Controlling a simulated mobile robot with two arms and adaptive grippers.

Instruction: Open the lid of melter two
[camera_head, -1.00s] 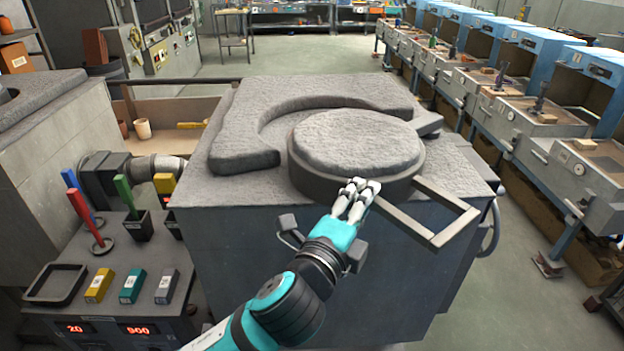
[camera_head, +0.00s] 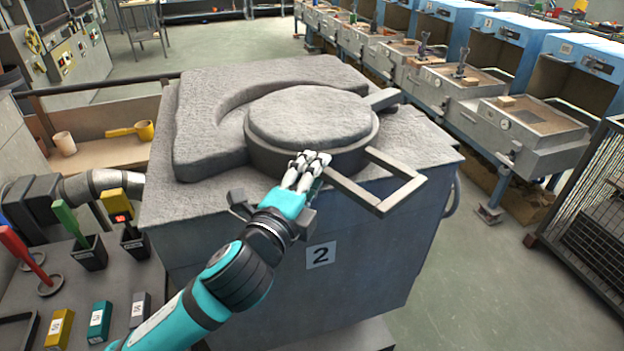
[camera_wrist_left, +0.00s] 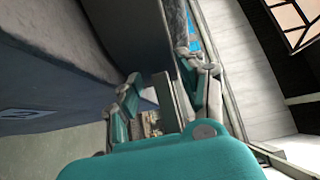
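Melter two (camera_head: 375,265) is a grey block with a "2" label on its front. Its round lid (camera_head: 312,112), rough grey on top with a dark rim, lies flat and closed. A grey U-shaped handle (camera_head: 388,206) sticks out from the lid's front right. My left gripper (camera_head: 308,166) is at the lid's front rim, by the handle's left end. In the left wrist view, its fingers (camera_wrist_left: 170,88) stand apart, with a grey bar, seemingly part of the handle, between them. Contact is unclear. My right gripper is not in view.
A raised curved grey block (camera_head: 200,140) lies behind and left of the lid. A bench (camera_head: 85,270) with coloured blocks and holders stands at left. A wire cage (camera_head: 590,215) is at right. Open floor (camera_head: 490,290) lies right of the melter.

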